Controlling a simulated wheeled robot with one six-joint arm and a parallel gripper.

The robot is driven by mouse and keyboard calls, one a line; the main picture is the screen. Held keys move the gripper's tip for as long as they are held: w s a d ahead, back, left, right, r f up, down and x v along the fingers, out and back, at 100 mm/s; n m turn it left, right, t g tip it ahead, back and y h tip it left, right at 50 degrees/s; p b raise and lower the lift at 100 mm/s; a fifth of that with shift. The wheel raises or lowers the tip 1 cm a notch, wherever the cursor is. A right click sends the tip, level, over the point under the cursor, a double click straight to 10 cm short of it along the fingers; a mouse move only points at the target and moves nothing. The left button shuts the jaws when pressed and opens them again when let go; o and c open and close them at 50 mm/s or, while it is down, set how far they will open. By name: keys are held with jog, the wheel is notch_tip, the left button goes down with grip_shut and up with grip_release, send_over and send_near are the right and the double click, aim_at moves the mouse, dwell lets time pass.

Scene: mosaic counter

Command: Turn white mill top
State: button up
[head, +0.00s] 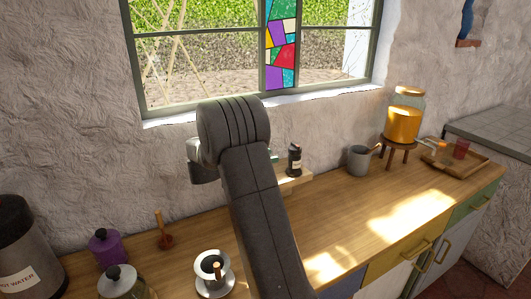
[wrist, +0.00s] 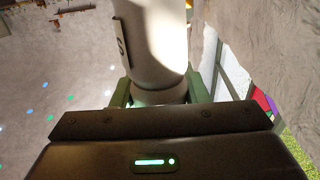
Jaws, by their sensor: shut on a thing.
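The white mill (wrist: 158,40) fills the top middle of the wrist view, with a dark-edged label bearing an "S" on its side. My gripper (wrist: 158,93) has its green fingers on either side of the mill's narrower end, closed on it. The join between the mill's top and body is hard to make out. In the head view my dark arm covers the white mill and my gripper. A black mill (head: 294,160) stands upright on a low wooden riser (head: 298,182), just right of my arm.
A grey cup (head: 358,160), a drink jar (head: 403,122) on a stand and a tray (head: 480,164) stand to the right. A purple jar (head: 106,249), a white dripper (head: 213,272) and a hot-water urn (head: 17,250) are left. The right front counter (head: 345,225) is clear.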

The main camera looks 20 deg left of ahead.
jog(key=shift+m+g+h, duration=0.3)
jog(key=shift+g, duration=0.1)
jog(key=o, duration=1)
jog(key=b+v, duration=0.2)
jog(key=v, duration=1.1)
jog(key=shift+s+a, duration=0.3)
jog(key=p+x, duration=0.2)
jog(key=x, duration=1.2)
